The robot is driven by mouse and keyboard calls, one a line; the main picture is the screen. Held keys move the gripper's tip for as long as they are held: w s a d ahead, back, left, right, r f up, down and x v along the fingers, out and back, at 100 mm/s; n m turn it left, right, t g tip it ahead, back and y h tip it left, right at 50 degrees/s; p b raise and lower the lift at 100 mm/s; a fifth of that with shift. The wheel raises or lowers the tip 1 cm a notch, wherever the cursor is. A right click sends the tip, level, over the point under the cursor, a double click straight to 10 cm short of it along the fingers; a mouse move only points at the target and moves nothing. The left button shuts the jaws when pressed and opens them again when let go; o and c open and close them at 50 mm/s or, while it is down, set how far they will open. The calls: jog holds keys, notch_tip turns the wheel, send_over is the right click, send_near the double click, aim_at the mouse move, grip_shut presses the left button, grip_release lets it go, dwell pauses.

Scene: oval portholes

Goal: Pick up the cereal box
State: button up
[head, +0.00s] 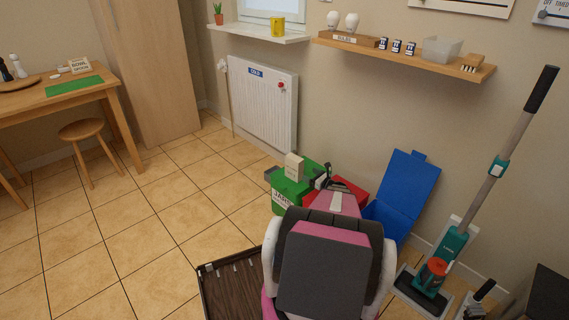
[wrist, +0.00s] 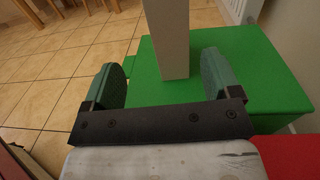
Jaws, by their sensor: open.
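A pale, upright box (head: 294,166), which fits the cereal box, stands on the green lid of a bin (head: 285,189) near the wall. No print on it can be read. In the wrist view the box (wrist: 171,40) rises from the green surface (wrist: 250,75), its top cut off by the picture edge. My gripper (wrist: 162,67) is open, with the box's lower part showing between the two green finger pads and a gap on each side. Whether the box is between the fingers or just beyond them is hard to tell. In the head view my arm partly hides the gripper.
A red bin (head: 347,189) and an open blue bin (head: 405,190) stand to the right of the green one. A mop-like cleaner (head: 455,240) leans at the right wall. A radiator (head: 263,103) is behind. The tiled floor to the left is clear up to a stool (head: 82,128).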

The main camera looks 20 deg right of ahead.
aim_at(301, 169)
jog(key=x, duration=0.6)
jog(key=shift+w+d, duration=0.15)
jog(key=shift+d, duration=0.15)
jog(key=x, duration=0.5)
jog(key=shift+w+d+f, duration=0.1)
jog(key=shift+d+f, duration=0.2)
jog(key=shift+d, duration=0.05)
jog(key=c, duration=1)
